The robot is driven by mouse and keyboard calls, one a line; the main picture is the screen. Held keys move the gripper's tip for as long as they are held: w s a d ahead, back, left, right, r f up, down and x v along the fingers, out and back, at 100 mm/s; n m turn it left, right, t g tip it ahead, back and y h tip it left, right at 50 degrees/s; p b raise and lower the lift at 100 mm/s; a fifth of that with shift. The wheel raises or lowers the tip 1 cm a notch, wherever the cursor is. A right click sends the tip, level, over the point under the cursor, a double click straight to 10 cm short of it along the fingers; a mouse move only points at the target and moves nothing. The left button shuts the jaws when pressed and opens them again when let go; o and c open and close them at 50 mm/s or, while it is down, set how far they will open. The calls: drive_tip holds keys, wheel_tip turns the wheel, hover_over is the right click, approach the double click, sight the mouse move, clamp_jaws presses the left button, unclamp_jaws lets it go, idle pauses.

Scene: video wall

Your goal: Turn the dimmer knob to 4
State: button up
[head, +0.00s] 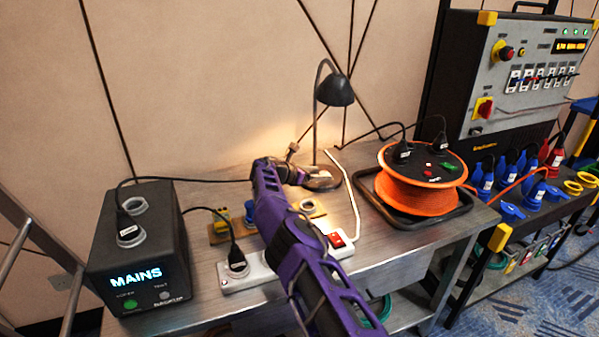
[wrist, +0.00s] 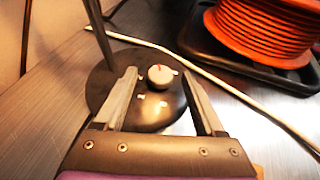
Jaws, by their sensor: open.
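The dimmer knob (wrist: 160,78) is a small pale round knob with a red mark near its far edge, in the wrist view. It sits on the dark round base (wrist: 108,84) of a desk lamp (head: 334,91). Small white marks lie around the knob, too small to read. My gripper (wrist: 160,73) is open, with one finger on each side of the knob and a gap showing on both sides. In the head view my gripper (head: 294,172) is beside the lamp base (head: 323,182), and the knob is hidden there.
An orange cable reel (head: 422,172) stands in a black tray right of the lamp. A white power strip (head: 250,272) with a red switch lies in front. A black MAINS box (head: 140,252) stands left. A pale cable (wrist: 235,93) runs past the lamp base.

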drive_tip(key=p+v, duration=0.4)
drive_tip(key=v, duration=1.3)
drive_tip(key=shift+r, duration=0.15)
